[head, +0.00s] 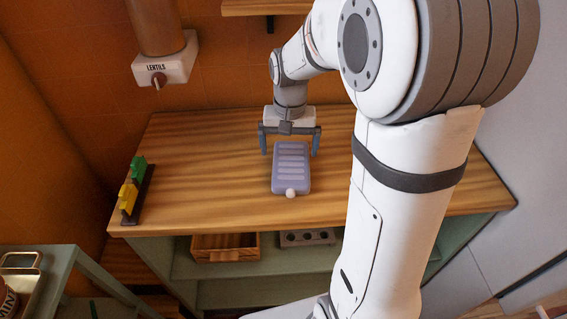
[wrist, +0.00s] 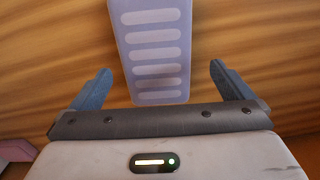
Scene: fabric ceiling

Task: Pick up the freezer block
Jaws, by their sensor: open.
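The freezer block (head: 291,168) is a flat purple-blue slab with a row of lighter ribs and a small pale knob at its near end. It lies on the wooden counter (head: 220,185). My gripper (head: 290,148) is open over the block's far end, with one finger out to each side of it. In the wrist view, the block (wrist: 155,50) reaches from the top edge down to between the open fingers of my gripper (wrist: 158,85). The fingers stand apart from the block. The knob is out of the wrist view.
A dark rack (head: 146,196) with a green and a yellow piece stands at the counter's left end. A lentils dispenser (head: 165,62) hangs at the back left. A wooden box (head: 225,247) and a grey holed block (head: 307,238) sit on the shelf below. The counter's left middle is clear.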

